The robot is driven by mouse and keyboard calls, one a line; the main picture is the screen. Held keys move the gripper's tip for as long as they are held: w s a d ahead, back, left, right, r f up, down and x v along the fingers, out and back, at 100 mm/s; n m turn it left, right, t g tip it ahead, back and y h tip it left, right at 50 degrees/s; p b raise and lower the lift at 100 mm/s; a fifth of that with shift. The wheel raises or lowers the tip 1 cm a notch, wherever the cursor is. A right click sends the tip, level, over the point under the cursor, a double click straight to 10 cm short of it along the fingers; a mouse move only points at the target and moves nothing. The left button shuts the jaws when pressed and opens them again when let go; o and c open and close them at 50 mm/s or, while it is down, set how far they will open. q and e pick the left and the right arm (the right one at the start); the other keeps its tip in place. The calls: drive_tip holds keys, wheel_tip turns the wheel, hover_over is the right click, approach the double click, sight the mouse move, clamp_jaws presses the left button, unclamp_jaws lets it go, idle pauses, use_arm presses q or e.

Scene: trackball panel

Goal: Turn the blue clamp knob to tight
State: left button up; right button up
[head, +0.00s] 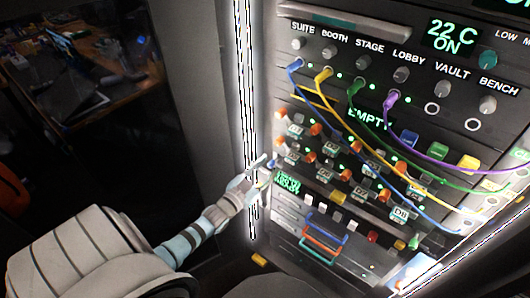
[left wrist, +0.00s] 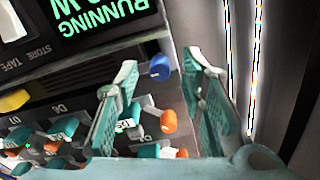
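The blue clamp knob (left wrist: 160,67) shows in the left wrist view, standing out from the dark panel between my two fingertips. I cannot see that either finger touches it. My left gripper (head: 263,168) is open and reaches the left edge of the panel in the head view, beside the green-lit display. In the left wrist view its two teal fingers stand apart, one on each side of the knob, with nothing held. In the head view the knob is largely hidden by the gripper. My right gripper is not in view.
Coloured cables (head: 345,130) hang across the panel to the right. A bright light strip (head: 247,110) runs just left of the gripper. The RUNNING display (left wrist: 105,15) is near the knob.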

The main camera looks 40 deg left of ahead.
use_arm(q)
drive_tip(key=s, duration=1.2)
drive_tip(key=shift+d, duration=0.15)
drive_tip(key=s+a+f+n+g+y, duration=0.1)
drive_tip(key=s+f+g, duration=0.4)
drive_tip(key=f, duration=0.4)
drive_tip(key=s+a+f+g, duration=0.1)
drive_tip(key=s+f+g, duration=0.1)
drive_tip(key=s+f, duration=0.55)
drive_tip(key=s+f+n+g+y, duration=0.1)
drive_tip(key=s+f+g, duration=0.3)
drive_tip(key=f, duration=0.6)
drive_tip(key=s+d+f+g, duration=0.3)
drive_tip(key=s+d+f, duration=0.1)
drive_tip(key=s+d, duration=0.2)
drive_tip(key=s+d+f+g+h+p, duration=0.1)
drive_tip(key=s+d+f+g, duration=0.1)
drive_tip(key=s+d+f, duration=0.3)
drive_tip(key=s+d, duration=0.1)
drive_tip(key=s, duration=0.2)
drive_tip(key=shift+s+n+g+h, duration=0.25)
drive_tip(key=shift+n+g+h, duration=0.05)
drive_tip(key=shift+g, duration=0.1)
